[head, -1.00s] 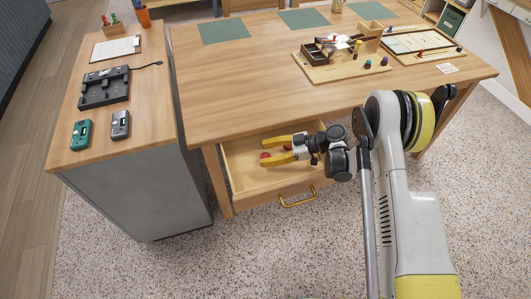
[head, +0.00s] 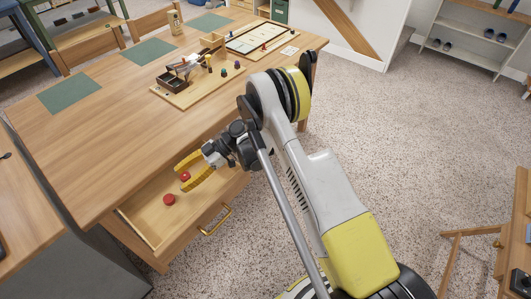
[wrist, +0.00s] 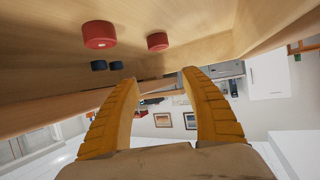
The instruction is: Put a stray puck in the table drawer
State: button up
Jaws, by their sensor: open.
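The table drawer (head: 148,213) is pulled open. A red puck (head: 169,199) lies on its floor, and a second red puck (head: 185,176) shows between my fingers in the head view. My gripper (head: 180,178) is over the drawer, its yellow fingers apart and nothing gripped. In the wrist view the scene looks upside down: a larger red puck (wrist: 100,35), a smaller red puck (wrist: 157,41) and two dark blue pucks (wrist: 99,65) (wrist: 116,65) rest on the wood beyond the open fingertips (wrist: 160,76). The blue pucks are not visible in the head view.
The wooden table (head: 110,140) carries green mats (head: 150,53), a board with a small box and coloured pegs (head: 195,85), and a framed game board (head: 262,38). The drawer's brass handle (head: 215,220) faces the open speckled floor (head: 400,130). A cabinet stands at the left.

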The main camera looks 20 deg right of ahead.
jog(key=s+d+r+m+t+h, duration=0.25)
jog(key=d+r+m, duration=0.25)
jog(key=r, duration=0.6)
jog(key=s+d+r+m+t+h, duration=0.15)
jog(key=d+r+m+h, duration=0.3)
jog(key=r, duration=0.65)
jog(key=s+d+r+m+t+h, duration=0.2)
jog(key=s+d+m, duration=0.3)
jog(key=s+d, duration=0.3)
jog(key=s+d+r+m+t+h, duration=0.3)
jog(key=s+d, duration=0.5)
jog(key=s, duration=0.3)
jog(key=shift+d+r+m+h, duration=0.4)
jog(key=shift+r+m+h, duration=0.15)
jog(key=shift+m, duration=0.5)
